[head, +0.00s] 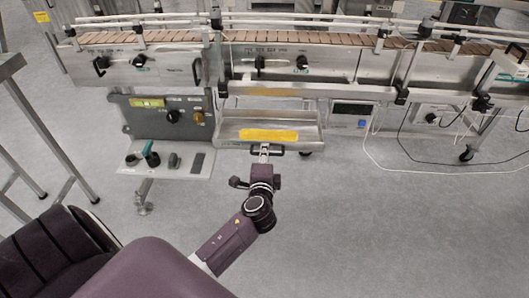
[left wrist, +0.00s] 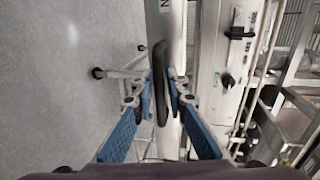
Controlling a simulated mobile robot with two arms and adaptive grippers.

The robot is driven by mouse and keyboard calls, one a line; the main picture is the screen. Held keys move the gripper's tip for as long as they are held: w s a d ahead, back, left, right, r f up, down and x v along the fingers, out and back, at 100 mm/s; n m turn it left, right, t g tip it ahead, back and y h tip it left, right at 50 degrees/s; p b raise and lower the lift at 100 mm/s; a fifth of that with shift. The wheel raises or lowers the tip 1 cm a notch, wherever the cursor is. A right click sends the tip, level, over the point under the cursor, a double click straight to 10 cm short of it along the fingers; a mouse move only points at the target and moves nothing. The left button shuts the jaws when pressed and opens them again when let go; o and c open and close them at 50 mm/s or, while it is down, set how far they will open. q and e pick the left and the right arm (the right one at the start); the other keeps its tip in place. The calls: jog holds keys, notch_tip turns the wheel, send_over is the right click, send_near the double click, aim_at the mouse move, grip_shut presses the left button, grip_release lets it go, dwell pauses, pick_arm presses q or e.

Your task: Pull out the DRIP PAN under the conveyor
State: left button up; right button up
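The drip pan (head: 228,131) is a shallow metal tray under the conveyor, with a yellow label on its front and a black handle (head: 277,152) below the label. Part of its inside shows from above. My left gripper (head: 264,149) is at the handle. In the left wrist view, the black handle (left wrist: 160,98) lies between the two blue-padded fingers (left wrist: 163,82), which look closed against its sides. The contact itself is small and hard to see. My right gripper is not in view.
The conveyor (head: 290,37) with its slatted belt runs above the pan. Cables (head: 420,170) hang and lie at right. The floor in front is clear.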

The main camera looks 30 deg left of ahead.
pick_arm(q)
jog(key=v, duration=1.2)
dwell(0.5)
